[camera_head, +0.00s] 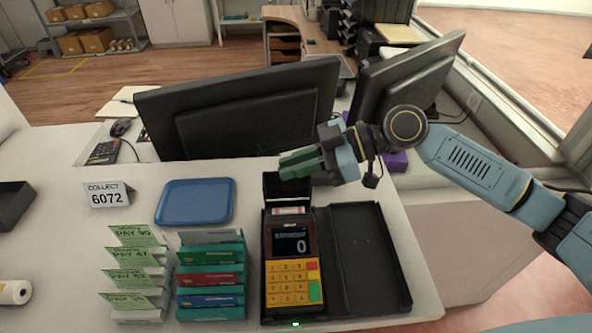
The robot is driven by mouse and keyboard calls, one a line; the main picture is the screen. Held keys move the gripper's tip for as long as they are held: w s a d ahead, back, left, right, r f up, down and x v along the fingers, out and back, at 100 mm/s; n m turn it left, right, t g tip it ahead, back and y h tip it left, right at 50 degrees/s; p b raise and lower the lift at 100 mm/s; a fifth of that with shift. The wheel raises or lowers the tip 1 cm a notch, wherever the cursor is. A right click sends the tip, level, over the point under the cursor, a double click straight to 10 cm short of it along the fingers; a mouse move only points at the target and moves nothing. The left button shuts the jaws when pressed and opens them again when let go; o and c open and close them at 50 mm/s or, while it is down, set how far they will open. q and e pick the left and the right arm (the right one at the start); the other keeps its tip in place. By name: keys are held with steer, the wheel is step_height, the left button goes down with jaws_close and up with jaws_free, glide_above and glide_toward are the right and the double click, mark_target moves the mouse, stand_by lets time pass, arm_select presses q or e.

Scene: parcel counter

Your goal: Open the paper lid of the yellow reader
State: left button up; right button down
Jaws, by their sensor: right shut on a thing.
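The yellow reader (292,284) has a yellow keypad with a red and a green key, and a dark screen reading 0. It sits in a black tray at the front of the counter. Its dark paper lid (277,191) stands raised at the reader's far end. A pale paper roll (290,211) shows in the bay below the lid. My right gripper (291,166), with green fingers, comes from the right and is shut on the lid's upper edge; the fingers hide part of the lid. My left gripper is not in view.
A black open tray part (368,258) lies right of the reader. Card boxes (211,281) and green PAY tags (136,277) stand left of it. A blue tray (195,202) and COLLECT sign (106,194) lie farther back. Two monitors (240,110) stand behind the counter.

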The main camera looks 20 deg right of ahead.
steer(key=shift+w+d+f+m+g, duration=0.1)
steer(key=shift+w+f+m+g, duration=0.2)
steer(key=shift+w+m+g, duration=0.4)
steer(key=shift+s+f, duration=0.1)
steer(key=shift+s, duration=0.05)
steer(key=c, duration=1.5)
jaws_free()
steer(key=shift+o, duration=0.2)
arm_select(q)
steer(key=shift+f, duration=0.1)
arm_select(e)
steer(key=shift+d, duration=0.1)
arm_select(q)
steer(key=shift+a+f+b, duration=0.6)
steer(key=shift+b, duration=0.1)
arm_select(e)
steer(key=v, duration=1.3)
steer(key=shift+d, duration=0.15)
